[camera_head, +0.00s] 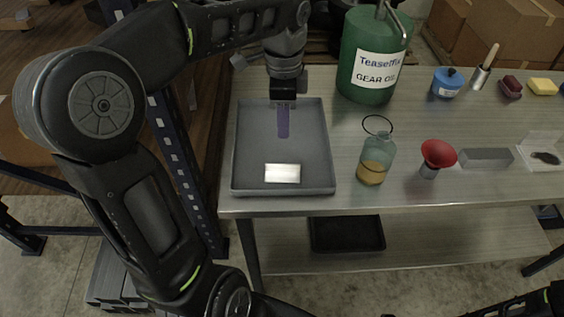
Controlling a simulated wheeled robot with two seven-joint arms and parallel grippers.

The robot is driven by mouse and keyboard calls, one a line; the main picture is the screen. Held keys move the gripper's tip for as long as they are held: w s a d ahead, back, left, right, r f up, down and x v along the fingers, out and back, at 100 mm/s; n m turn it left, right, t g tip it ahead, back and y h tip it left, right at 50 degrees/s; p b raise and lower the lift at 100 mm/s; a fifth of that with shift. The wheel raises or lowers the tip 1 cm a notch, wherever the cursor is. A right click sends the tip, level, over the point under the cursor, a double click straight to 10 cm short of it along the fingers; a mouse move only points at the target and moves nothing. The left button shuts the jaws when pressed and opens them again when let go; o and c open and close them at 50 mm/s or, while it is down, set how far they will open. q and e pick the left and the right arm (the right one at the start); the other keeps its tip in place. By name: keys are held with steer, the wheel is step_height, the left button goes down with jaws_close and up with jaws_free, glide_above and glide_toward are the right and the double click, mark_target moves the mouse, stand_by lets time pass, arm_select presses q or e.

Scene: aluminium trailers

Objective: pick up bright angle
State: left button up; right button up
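The bright angle (282,173) looks like a short, shiny silver-white piece. It lies near the front of a grey tray (236,160) on the left end of the metal table. My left gripper (283,136) points down over the tray, behind the angle in the picture and apart from it. Its purple fingers show as one narrow bar, so I cannot tell whether they are open or shut. Nothing shows clearly between them. My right gripper is out of view; only dark parts of my arm show at the bottom right.
A glass jar (375,160) with amber liquid, a red funnel (438,153) and a grey bar (486,158) stand to the right. A black bin (347,234) sits on the lower shelf.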

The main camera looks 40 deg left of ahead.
arm_select(q)
steer(key=b, duration=0.6)
glide_above(282, 173)
steer(key=f, duration=0.7)
steer(key=shift+w, duration=0.3)
steer(key=shift+r, duration=0.1)
steer(key=shift+f, duration=1.3)
steer(key=shift+f, duration=0.1)
step_height(282, 173, down, 5)
steer(key=shift+a+p, duration=0.1)
steer(key=shift+p, duration=0.2)
steer(key=shift+c, duration=0.4)
